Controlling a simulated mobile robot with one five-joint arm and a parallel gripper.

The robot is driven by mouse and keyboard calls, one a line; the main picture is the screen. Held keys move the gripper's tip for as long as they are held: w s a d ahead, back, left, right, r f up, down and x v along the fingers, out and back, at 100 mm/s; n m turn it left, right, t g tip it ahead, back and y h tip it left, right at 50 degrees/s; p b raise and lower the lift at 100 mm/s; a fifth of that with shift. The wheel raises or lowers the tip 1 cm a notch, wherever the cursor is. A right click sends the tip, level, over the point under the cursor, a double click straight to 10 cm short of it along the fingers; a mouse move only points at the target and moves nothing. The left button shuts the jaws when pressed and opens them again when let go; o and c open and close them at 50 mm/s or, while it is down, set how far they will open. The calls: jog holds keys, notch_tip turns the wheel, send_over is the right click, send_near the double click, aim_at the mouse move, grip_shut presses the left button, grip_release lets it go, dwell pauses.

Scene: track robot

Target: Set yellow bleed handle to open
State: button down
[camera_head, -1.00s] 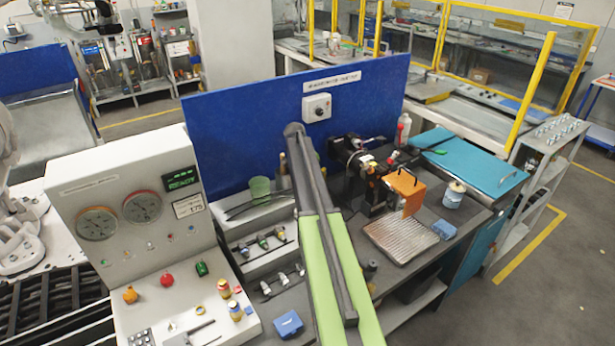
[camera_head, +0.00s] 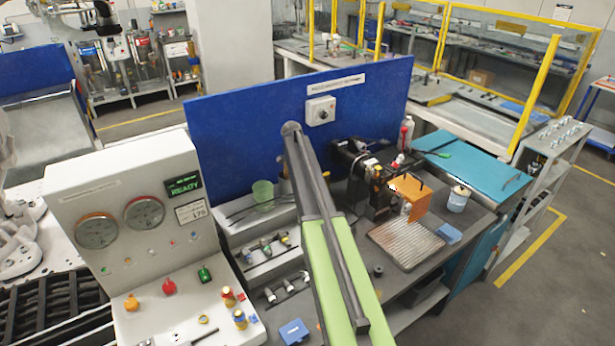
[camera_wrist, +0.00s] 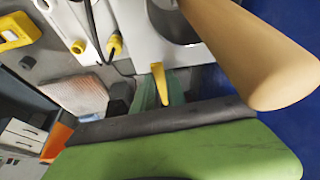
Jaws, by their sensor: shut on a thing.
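The yellow bleed handle (camera_wrist: 160,82) shows as a short tapered lever near the middle of the wrist view. My gripper (camera_wrist: 163,98) is shut on it, with green surfaces close around its lower end. A large green part with a dark edge fills the lower wrist view and hides what lies below the lever. In the head view my own green and dark arm reaches toward the blue board (camera_head: 235,130) and hides both the gripper and the handle.
A tan rounded cylinder (camera_wrist: 265,50) is close at the upper right of the wrist view. In the head view, a gauge panel (camera_head: 75,240) stands left, showing READY. An orange guard (camera_head: 413,197) and ribbed tray (camera_head: 405,243) are right of my arm.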

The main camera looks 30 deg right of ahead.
jog(key=shift+s+d, duration=0.1)
jog(key=shift+d, duration=0.3)
jog(key=c, duration=1.3)
grip_release()
jog(key=shift+d, duration=0.15)
jog(key=shift+c, duration=0.2)
jog(key=shift+a, duration=0.25)
jog(key=p+v, duration=1.6)
jog(key=v, duration=0.1)
jog(key=shift+a, duration=0.15)
jog(key=shift+r, duration=0.15)
